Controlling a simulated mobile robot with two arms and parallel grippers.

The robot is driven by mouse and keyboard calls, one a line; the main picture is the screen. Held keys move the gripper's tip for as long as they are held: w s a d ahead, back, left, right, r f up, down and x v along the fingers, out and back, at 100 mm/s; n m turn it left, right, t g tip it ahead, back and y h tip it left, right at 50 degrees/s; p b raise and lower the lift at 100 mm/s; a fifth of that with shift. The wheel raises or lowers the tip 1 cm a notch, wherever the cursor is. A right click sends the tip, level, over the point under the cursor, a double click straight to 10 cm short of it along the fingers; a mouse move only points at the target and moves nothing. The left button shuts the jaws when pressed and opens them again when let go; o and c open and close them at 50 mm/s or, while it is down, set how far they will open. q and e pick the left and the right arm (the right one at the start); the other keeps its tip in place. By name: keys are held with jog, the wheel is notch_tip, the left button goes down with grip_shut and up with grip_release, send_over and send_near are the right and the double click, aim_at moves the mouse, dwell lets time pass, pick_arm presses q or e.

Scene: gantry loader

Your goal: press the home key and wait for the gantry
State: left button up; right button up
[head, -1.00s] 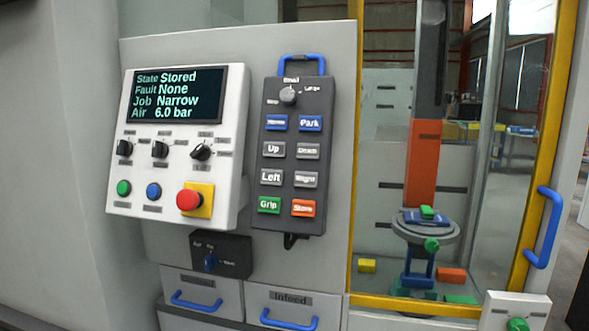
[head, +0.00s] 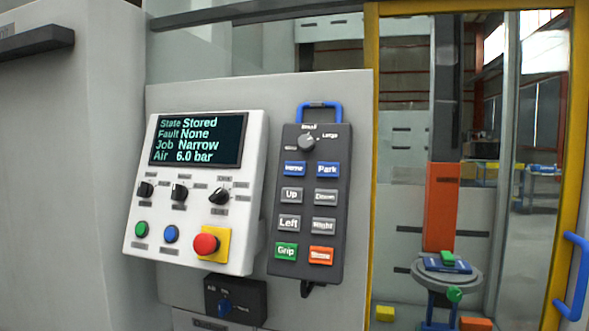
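The dark pendant (head: 310,260) hangs on the grey panel, with a blue handle on top and a round selector knob. Its upper left blue key (head: 294,169) has a blurred label that looks like Home. The blue Park key (head: 328,169) is beside it. Up, Left, Grip and other keys sit below. The display (head: 198,139) reads State Stored, Fault None, Job Narrow, Air 6.0 bar. Behind the yellow-framed window, the gantry's orange column (head: 440,205) stands over a round grey table (head: 447,277) carrying blue and green parts. Neither gripper is in view.
The white control box (head: 190,215) left of the pendant carries several knobs, green and blue buttons, and a red stop button (head: 205,244) on yellow. A dark switch box (head: 236,299) sits below. A blue door handle (head: 574,280) is at the right edge. Nothing blocks the pendant's front.

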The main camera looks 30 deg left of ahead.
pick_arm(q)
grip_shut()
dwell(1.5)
